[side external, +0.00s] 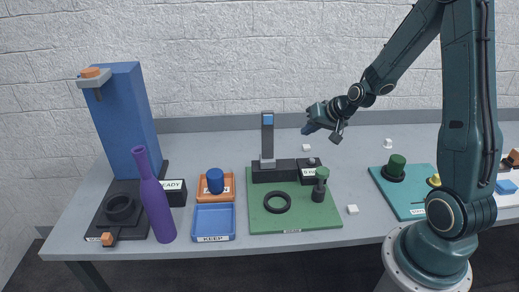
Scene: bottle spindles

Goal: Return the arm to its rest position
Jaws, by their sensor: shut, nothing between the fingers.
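My gripper (322,129) hangs in the air above the back of the table, left of my arm's base. It is shut and empty, and its fingers point down. It is apart from everything on the table. My arm reaches up out of the top of the picture and comes back down to the gripper.
A tall blue block (127,115) and a purple bottle (154,200) stand at the left. An orange tray (230,192) with a blue cylinder (215,181), a blue tray (213,222), a green board (257,225) with a grey post (268,145) and a teal board (400,200) sit on the grey table (300,244).

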